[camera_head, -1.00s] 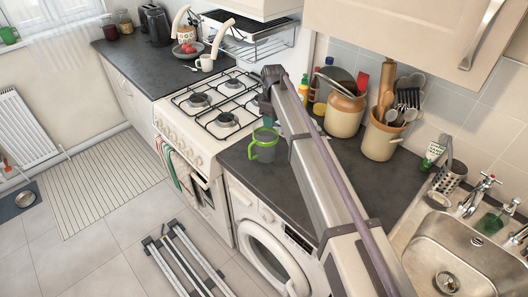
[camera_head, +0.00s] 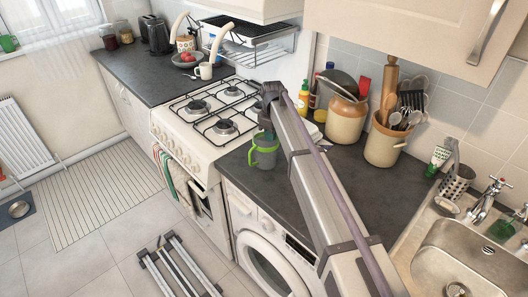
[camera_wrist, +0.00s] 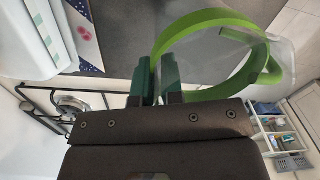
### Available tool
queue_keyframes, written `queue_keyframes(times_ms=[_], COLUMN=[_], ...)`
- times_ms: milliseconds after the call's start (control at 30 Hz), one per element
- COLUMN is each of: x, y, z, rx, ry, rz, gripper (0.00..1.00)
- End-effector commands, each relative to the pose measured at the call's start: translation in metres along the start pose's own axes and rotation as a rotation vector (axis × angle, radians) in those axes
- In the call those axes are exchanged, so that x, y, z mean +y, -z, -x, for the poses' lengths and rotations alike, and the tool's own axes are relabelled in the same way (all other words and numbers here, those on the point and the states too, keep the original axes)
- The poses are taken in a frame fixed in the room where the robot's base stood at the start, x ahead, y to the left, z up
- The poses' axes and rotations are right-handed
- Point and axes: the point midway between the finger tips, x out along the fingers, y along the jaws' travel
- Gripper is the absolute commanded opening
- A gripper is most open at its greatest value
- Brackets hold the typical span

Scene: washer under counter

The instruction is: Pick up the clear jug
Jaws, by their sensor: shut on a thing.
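The clear jug (camera_head: 264,155) has a bright green rim and handle. In the head view it appears upright on the dark counter between the hob and the utensil pots. My gripper (camera_wrist: 155,80) is above it, shut on the jug's green edge. In the wrist view the green band curves away to the right from the fingers, with the clear wall (camera_wrist: 284,62) beyond it. Whether the jug's base touches the counter is hard to tell. My arm hides the counter just right of the jug.
The gas hob (camera_head: 215,110) is left of the jug. A brown-and-cream jar (camera_head: 345,118) and a utensil crock (camera_head: 384,142) stand behind to the right. The washer (camera_head: 264,262) is under the counter, and the sink (camera_head: 465,255) is at the right.

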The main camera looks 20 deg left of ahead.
Motion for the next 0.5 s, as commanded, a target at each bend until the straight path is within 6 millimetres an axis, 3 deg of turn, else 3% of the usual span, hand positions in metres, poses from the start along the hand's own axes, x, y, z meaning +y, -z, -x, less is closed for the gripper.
queue_keyframes(times_ms=[367,500], x=[0.0,-0.001], y=[0.0,0.0], z=[0.001,0.016], rx=[0.0,0.0], ry=[0.0,0.0], rz=[0.0,0.0], gripper=[0.0,0.0])
